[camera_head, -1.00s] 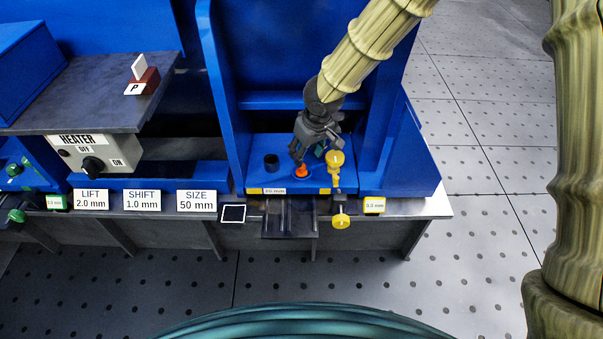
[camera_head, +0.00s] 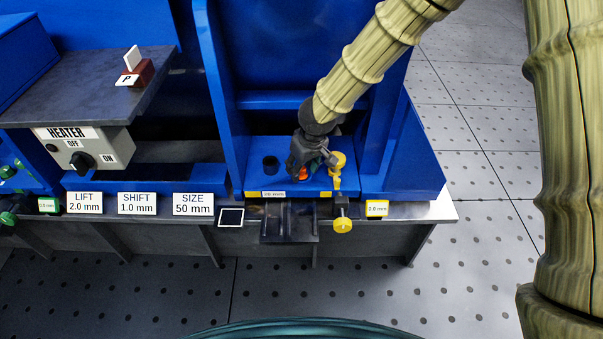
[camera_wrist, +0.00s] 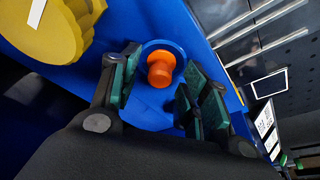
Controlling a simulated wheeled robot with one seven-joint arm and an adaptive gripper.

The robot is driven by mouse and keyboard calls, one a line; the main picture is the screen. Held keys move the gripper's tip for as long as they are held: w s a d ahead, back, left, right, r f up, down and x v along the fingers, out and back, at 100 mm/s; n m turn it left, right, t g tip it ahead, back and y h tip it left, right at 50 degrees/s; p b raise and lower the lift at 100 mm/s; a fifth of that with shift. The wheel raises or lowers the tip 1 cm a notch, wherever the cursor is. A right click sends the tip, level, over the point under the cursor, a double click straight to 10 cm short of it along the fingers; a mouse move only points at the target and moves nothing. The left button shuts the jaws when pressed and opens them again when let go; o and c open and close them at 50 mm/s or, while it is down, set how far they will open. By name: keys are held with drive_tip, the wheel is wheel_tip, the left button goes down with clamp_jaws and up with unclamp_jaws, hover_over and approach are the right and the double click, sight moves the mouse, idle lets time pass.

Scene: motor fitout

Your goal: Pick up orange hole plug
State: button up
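The orange hole plug (camera_wrist: 161,70) stands in a round blue seat (camera_wrist: 180,50) on the blue fixture. It also shows in the head view (camera_head: 303,174), partly covered by my gripper. My gripper (camera_wrist: 156,88) is open in the wrist view, with its green-padded fingers on either side of the plug. The plug shows between and just beyond the fingertips, and I see gaps on both sides. In the head view my gripper (camera_head: 309,165) is low over the plug.
A yellow knob (camera_head: 337,160) stands close to the right of my gripper; it looms large in the wrist view (camera_wrist: 50,25). A black round cup (camera_head: 270,163) sits to the left. Blue walls (camera_head: 222,85) flank the fixture. A dark chute (camera_head: 289,222) is in front.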

drive_tip(key=c, duration=0.7)
drive_tip(key=shift+c, duration=0.2)
drive_tip(key=shift+r, duration=0.15)
